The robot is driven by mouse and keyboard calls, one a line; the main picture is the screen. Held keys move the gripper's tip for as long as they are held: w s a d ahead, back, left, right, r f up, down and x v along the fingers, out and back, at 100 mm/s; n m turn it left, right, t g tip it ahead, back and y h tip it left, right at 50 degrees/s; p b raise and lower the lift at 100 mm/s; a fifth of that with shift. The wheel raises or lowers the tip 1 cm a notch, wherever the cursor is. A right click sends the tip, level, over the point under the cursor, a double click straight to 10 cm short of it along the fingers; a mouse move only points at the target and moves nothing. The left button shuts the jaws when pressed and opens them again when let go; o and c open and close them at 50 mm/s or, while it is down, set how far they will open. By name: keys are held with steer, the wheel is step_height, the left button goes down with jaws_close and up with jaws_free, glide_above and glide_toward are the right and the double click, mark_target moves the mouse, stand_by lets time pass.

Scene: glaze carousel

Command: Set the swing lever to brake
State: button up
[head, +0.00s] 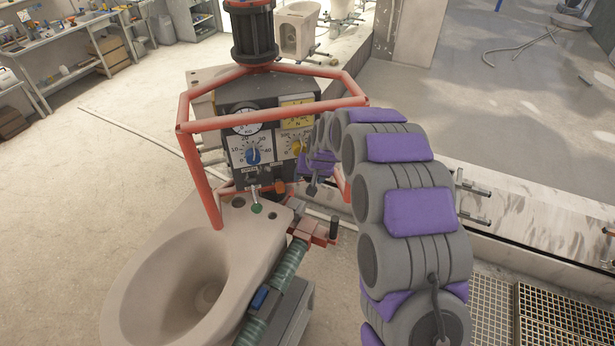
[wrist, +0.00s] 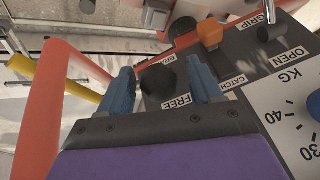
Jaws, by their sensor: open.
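The swing lever shows in the wrist view as a dark rounded knob (wrist: 158,84) on the grey control panel (wrist: 235,62). A FREE label lies on its near side and a partly covered label starting with BR on its far side. My gripper (wrist: 158,70) is open, with one blue finger on each side of the knob. I cannot tell whether either finger touches it, or which label the lever is set to. In the head view my arm reaches the right side of the control box (head: 238,98), and the lever is hard to make out there.
An orange knob (wrist: 209,35) by CATCH and a metal lever (wrist: 270,30) by GRIP and OPEN sit beside the swing lever. A red tube frame (head: 195,180) surrounds the box. A beige toilet bowl (head: 135,285) stands below, with a green-tipped lever (head: 256,207) above it.

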steer(key=shift+x, duration=1)
jaws_close()
